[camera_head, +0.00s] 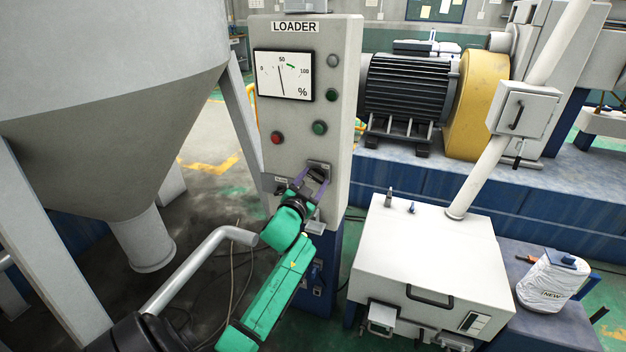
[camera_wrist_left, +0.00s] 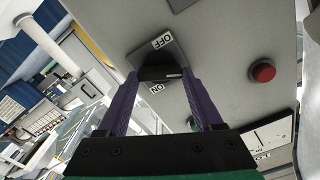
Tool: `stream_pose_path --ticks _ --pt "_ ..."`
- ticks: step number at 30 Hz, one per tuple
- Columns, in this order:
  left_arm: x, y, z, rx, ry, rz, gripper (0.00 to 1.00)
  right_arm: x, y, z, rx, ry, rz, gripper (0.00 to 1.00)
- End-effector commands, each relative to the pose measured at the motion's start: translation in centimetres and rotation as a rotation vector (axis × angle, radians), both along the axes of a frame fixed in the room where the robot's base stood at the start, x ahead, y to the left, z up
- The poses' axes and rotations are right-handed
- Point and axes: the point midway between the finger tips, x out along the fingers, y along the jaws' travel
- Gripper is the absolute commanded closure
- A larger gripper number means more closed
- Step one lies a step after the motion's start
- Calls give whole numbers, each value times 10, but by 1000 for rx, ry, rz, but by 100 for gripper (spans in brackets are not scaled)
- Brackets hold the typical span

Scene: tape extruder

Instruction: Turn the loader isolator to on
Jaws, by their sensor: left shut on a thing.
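The loader cabinet (camera_head: 341,100) is a grey panel headed LOADER. Its isolator (camera_head: 320,166) is low on the front, mostly hidden by my left gripper (camera_head: 310,180). In the left wrist view the isolator has a dark grey plate (camera_wrist_left: 150,54) and a black handle (camera_wrist_left: 158,73). The OFF label is above the handle and the ON label below it in that picture. The purple fingers of my left gripper (camera_wrist_left: 160,76) are on either side of the handle, shut on it. Which label the handle points to I cannot tell. My right gripper is not in view.
The cabinet also carries a percent meter (camera_head: 284,75), a red button (camera_head: 277,138) and a green button (camera_head: 320,127). A large hopper (camera_head: 110,100) stands at the left. A white box (camera_head: 430,260) and a white bag (camera_head: 553,280) are at the right.

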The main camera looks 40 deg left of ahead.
Motion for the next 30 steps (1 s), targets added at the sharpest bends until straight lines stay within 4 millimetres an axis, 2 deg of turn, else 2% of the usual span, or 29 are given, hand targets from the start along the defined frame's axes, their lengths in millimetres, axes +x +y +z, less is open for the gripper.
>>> stream_pose_path --ticks 30 --pt "0 -2 -5 880 311 0 88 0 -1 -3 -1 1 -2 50"
